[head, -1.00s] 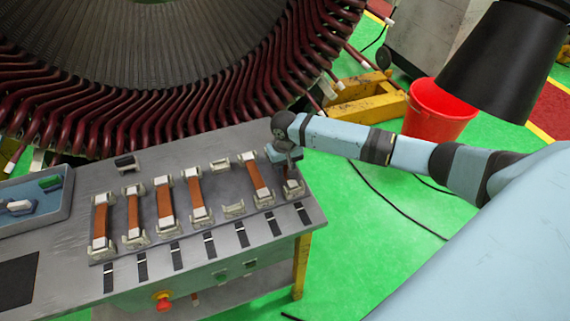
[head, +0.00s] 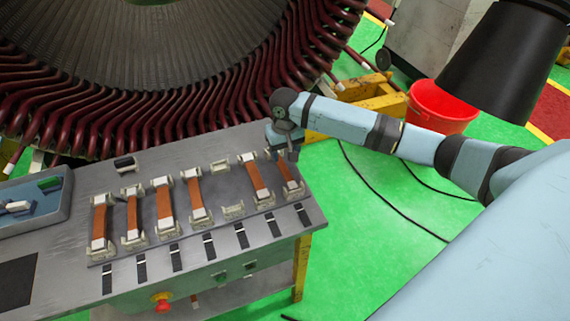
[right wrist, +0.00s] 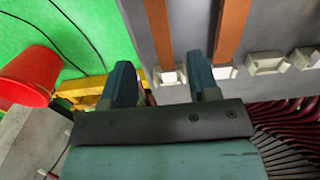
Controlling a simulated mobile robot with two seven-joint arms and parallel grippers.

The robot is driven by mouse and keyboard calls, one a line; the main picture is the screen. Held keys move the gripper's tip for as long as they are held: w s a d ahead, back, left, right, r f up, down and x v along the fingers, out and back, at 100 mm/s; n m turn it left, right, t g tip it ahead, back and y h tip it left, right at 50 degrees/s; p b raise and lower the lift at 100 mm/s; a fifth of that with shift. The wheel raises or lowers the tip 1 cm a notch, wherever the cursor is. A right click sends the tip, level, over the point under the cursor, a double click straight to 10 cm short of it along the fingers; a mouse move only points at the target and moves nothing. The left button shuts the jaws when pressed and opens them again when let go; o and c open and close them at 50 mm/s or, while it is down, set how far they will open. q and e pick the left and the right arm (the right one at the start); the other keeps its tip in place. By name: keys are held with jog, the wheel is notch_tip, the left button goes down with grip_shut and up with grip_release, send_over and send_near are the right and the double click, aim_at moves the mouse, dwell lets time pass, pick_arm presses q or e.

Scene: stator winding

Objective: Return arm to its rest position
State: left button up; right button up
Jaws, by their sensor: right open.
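My right gripper (head: 285,152) is above the far right end of the workbench, just over the far end of the rightmost copper-coloured bar (head: 289,178). In the right wrist view its two fingers (right wrist: 162,88) are apart with nothing held between them. The rightmost bar lies in its white holders and shows beyond the fingers in the wrist view (right wrist: 158,30). A second bar (head: 257,178) lies to its left. My right arm reaches in from the right side of the head view. My left gripper is not in view.
The grey workbench (head: 150,268) has several bars in holders and an empty holder pair. A blue tray (head: 62,212) is at its left. The large stator (head: 110,125) with dark red coils stands behind. A red bucket (head: 440,112), a yellow stand (head: 345,120) and black cables are on the green floor.

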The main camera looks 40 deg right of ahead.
notch_tip(320, 180, up, 7)
jog(key=s+a+f+n+t+y, duration=0.1)
jog(key=s+a+f+n, duration=0.1)
jog(key=s+a+f, duration=0.35)
jog(key=s+a+f+n+t+y, duration=0.1)
jog(key=s+a+f+n, duration=0.2)
jog(key=s+a, duration=0.55)
jog(key=s+d+r+t+h, duration=0.1)
jog(key=s+d, duration=0.1)
jog(key=s, duration=0.7)
jog(key=s+d+t+h, duration=0.1)
jog(key=s+d, duration=0.1)
jog(key=s, duration=0.7)
jog(key=w+a+f+t+y, duration=0.1)
jog(key=w+a+f+t, duration=0.2)
jog(key=f, duration=0.3)
jog(key=w+a+f+t+y, duration=0.2)
jog(key=w+a+f+t, duration=0.1)
jog(key=f, duration=0.3)
jog(key=shift+w+a+f+n+t+p, duration=0.15)
jog(key=shift+a+n+t+p, duration=0.15)
jog(key=shift+n+t, duration=0.1)
